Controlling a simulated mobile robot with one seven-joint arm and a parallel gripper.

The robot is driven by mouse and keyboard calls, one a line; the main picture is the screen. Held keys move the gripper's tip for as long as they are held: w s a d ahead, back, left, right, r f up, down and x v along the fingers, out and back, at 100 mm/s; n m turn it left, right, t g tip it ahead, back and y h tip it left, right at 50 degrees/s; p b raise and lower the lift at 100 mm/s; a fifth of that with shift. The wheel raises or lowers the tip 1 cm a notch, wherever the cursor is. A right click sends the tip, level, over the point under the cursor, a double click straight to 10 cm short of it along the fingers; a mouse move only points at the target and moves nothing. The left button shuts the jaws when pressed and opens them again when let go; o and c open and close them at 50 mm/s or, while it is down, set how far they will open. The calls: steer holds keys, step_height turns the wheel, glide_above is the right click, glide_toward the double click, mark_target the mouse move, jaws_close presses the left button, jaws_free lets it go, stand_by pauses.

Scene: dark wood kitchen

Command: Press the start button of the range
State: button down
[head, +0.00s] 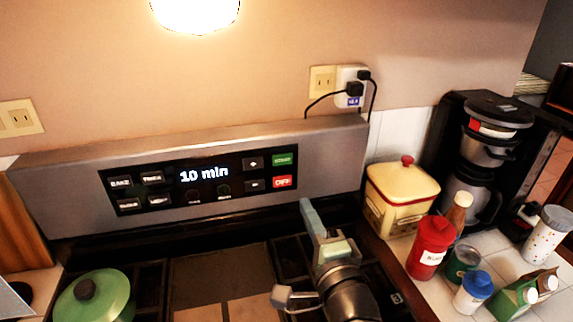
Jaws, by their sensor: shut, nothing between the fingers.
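The range's control panel (330,160) is a steel backsplash with a black display that reads "10 min" (204,174). The start button is the green button (284,159) at the upper right of the black area. A red OFF button (283,182) sits just below it. My gripper (309,207) is shut and empty, its fingers pointing up toward the panel. Its tip is below and a little right of the red and green buttons and covers neither. How far the tip is from the panel face cannot be told.
A green lidded pot (95,297) stands on the cooktop at the left. On the right counter are a cream canister (401,190), a red bottle (431,248), other small containers and a black coffee maker (480,160). The space before the panel's buttons looks clear.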

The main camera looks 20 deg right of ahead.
mark_target(283, 160)
steer(key=w+p, duration=0.1)
steer(key=w, duration=1.3)
